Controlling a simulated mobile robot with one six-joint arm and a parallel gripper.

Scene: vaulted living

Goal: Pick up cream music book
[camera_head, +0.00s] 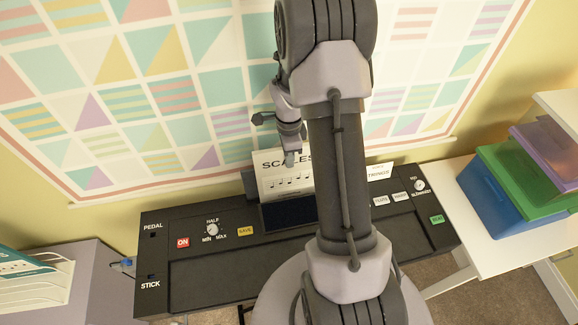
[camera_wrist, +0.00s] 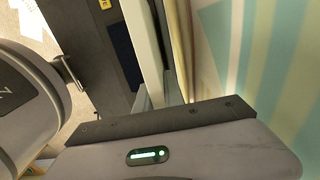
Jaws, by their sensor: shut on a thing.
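The cream music book (camera_head: 285,183), with "SCALES" and a row of notes on its cover, stands upright at the back of the black keyboard (camera_head: 205,275). My gripper (camera_head: 290,158) is at the book's top edge, shut on it, with a fingertip in front of the cover. My arm hides the book's right side. In the wrist view the book (camera_wrist: 144,45) shows nearly edge-on as a pale strip, and its contact with the fingers is mostly hidden.
Blue, green and purple boxes (camera_head: 520,168) sit on a white table at right. A grey cabinet with a white rack (camera_head: 35,278) is at left. The patterned wall hanging (camera_head: 130,90) is close behind the keyboard.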

